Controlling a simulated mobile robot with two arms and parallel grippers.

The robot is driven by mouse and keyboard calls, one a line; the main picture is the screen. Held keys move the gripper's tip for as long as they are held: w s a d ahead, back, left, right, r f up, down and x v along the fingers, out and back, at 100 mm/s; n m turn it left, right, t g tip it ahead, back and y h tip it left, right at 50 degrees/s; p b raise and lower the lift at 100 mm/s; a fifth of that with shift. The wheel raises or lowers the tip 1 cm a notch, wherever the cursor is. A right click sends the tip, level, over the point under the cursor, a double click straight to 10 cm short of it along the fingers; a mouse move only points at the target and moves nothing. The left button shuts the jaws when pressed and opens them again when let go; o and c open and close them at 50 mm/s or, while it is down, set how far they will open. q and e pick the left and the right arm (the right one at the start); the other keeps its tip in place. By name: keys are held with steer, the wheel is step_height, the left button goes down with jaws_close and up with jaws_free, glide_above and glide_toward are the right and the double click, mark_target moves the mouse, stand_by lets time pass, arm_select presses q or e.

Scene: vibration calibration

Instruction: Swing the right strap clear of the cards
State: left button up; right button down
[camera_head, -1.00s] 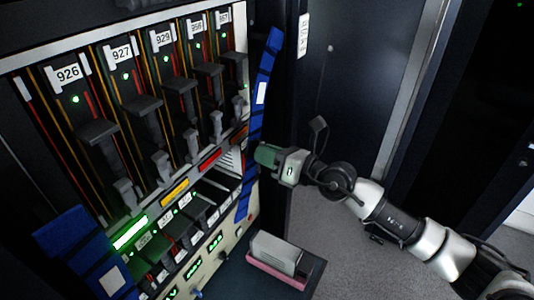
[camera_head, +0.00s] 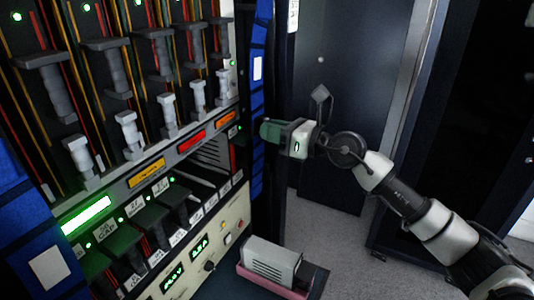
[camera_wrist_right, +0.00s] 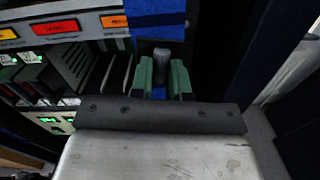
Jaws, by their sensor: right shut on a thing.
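The right strap (camera_head: 257,95) is a blue upright band with a white label, along the rack's right edge. It also shows in the right wrist view (camera_wrist_right: 158,22). My right gripper (camera_head: 268,131) is at the strap from the right side. In the right wrist view its green fingers (camera_wrist_right: 162,78) are shut around a grey peg (camera_wrist_right: 162,60) in front of the strap. The cards (camera_head: 155,65) stand in a row left of the strap, with dark handles and grey levers. My left gripper is out of view.
Another blue strap (camera_head: 18,200) covers the rack's left side. A lower card row (camera_head: 150,218) sits above a cream panel (camera_head: 205,250) with green displays. A white box (camera_head: 272,260) stands on a pink base at the lower right. Open floor (camera_head: 325,225) lies right of the rack.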

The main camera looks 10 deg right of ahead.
steer(key=w+d+n+b, duration=0.1)
steer(key=w+b, duration=0.1)
steer(key=b, duration=0.1)
steer(key=w+d+n+b, duration=0.1)
steer(key=w+d+b, duration=0.1)
steer(key=b, duration=0.1)
steer(key=c, duration=1.2)
jaws_free()
steer(key=shift+o, duration=0.6)
steer(key=shift+s, duration=0.1)
